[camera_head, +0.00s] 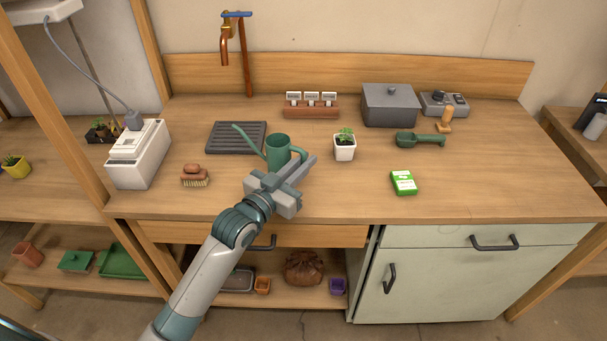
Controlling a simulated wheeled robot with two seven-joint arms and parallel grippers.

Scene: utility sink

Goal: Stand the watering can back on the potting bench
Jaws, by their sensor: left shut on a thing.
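The green watering can (278,151) is upright, near the middle of the potting bench (480,185), with its long spout pointing up and left. My left gripper (299,170) is shut on the watering can from the front right side. The gripper hides the can's lower part and the grip point, so I cannot tell whether its base touches the bench top. My right gripper is not in view.
A dark slatted tray (228,137) lies behind the spout. A brush (194,177) is left of the can, and a small potted plant (344,147) is close on its right. A green seed packet (404,183) lies farther right. The front right bench top is clear.

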